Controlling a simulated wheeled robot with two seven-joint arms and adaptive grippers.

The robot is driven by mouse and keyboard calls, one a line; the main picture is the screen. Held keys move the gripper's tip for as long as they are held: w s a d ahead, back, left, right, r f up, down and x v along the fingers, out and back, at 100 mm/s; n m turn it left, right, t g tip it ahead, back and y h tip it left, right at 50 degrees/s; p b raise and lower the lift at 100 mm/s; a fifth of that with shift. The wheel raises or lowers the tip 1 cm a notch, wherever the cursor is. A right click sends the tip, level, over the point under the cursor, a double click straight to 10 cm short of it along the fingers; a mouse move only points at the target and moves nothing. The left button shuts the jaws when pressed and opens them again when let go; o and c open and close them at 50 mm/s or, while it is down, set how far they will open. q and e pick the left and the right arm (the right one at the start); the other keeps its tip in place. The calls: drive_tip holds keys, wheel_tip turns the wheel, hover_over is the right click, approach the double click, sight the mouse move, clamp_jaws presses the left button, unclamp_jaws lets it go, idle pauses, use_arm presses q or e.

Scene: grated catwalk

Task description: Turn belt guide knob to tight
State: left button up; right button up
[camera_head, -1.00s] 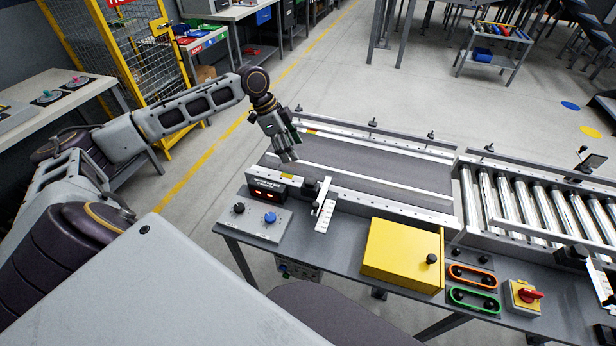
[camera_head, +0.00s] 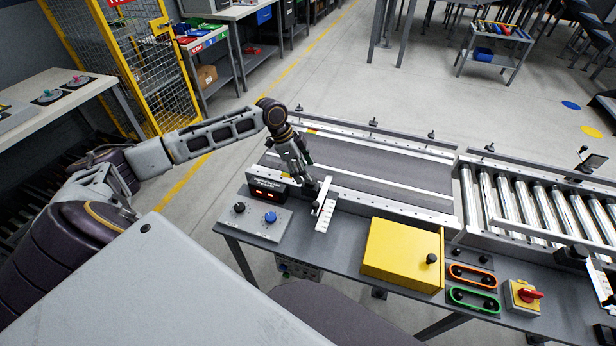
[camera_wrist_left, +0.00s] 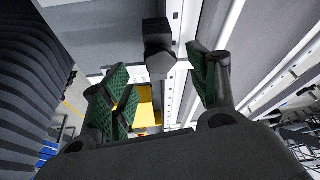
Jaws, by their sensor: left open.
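The belt guide knob (camera_wrist_left: 158,45) is a dark block-like knob in the left wrist view. It shows between the green-padded fingers of my left gripper (camera_wrist_left: 156,78), which is open around it with space on both sides. My right gripper is not in view.
The grey conveyor belt (camera_head: 365,167) runs behind the rail. A control box with a black knob (camera_head: 239,208) and a blue knob (camera_head: 270,217) stands left of the scale. A yellow box (camera_head: 400,255) and a red switch (camera_head: 530,295) are to the right.

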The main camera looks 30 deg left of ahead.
use_arm(q)
drive_tip(key=shift+x, duration=1.95)
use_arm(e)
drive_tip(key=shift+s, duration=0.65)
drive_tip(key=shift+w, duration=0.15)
use_arm(q)
drive_tip(key=c, duration=1)
drive_tip(key=shift+c, duration=0.2)
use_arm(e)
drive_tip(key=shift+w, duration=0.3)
